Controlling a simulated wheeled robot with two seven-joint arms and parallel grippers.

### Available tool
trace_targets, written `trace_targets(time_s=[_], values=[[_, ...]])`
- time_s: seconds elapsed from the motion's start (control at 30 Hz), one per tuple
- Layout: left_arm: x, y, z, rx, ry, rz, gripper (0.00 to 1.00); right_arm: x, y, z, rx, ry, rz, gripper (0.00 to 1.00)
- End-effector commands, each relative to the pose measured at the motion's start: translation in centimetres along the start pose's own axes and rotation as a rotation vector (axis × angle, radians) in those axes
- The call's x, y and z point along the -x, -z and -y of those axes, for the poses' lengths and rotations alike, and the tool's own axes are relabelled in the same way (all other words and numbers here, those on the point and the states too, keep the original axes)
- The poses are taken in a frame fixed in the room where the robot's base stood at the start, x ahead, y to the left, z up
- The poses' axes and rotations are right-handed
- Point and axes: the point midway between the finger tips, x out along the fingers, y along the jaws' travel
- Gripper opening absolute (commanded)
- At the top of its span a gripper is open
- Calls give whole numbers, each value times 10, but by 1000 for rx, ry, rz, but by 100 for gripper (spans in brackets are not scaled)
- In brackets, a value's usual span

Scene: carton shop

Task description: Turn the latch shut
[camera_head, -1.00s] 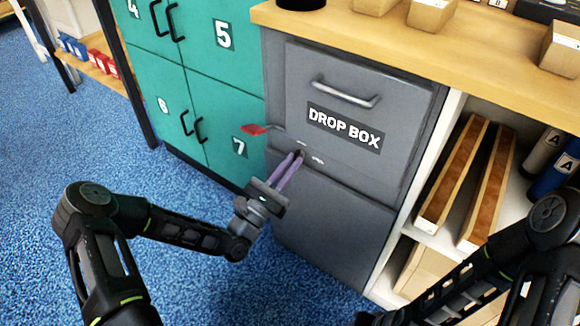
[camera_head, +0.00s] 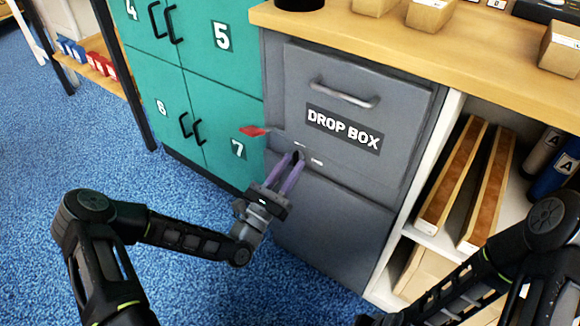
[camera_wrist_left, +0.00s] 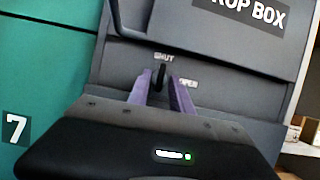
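The grey drop box (camera_head: 330,215) stands in the middle of the head view. Its small black latch (camera_wrist_left: 161,75) is upright in the left wrist view, pointing toward the SHUT label (camera_wrist_left: 164,57). The OPEN label (camera_wrist_left: 187,83) is to its lower right. My left gripper (camera_head: 297,157) is at the latch, its purple fingers on either side of it. The fingers stand slightly apart, with narrow gaps beside the latch; contact is hard to judge. In the head view the latch is mostly hidden between the fingertips. My right arm shows at lower right, its gripper out of view.
Teal lockers (camera_head: 225,95) stand to the left. A wooden counter (camera_head: 400,50) runs above, and open shelves (camera_head: 436,228) are to the right. Blue floor is free in front.

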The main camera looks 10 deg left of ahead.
Motion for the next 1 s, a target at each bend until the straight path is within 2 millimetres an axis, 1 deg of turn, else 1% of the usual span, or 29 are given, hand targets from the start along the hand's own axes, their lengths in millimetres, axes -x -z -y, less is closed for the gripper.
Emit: trace_targets(time_s=[0.27, 0.43, 0.57, 0.8, 0.9, 1.0], values=[[0, 0, 0, -2, 1, 2, 31, 0, 0, 0, 0, 0, 0, 36], [8, 0, 0, -2, 0, 0, 31, 2, 0, 0, 0, 0, 1, 36], [24, -1, -1, -1, -2, -1, 31, 5, 0, 2, 0, 0, 2, 36], [64, 0, -1, 0, -4, -1, 31, 9, -1, 3, 1, 0, 5, 36], [74, 0, -1, 0, -3, 0, 31, 10, -1, 3, 1, 0, 5, 36], [78, 0, 0, -1, 0, 1, 31, 10, -1, 3, 1, 0, 5, 36]])
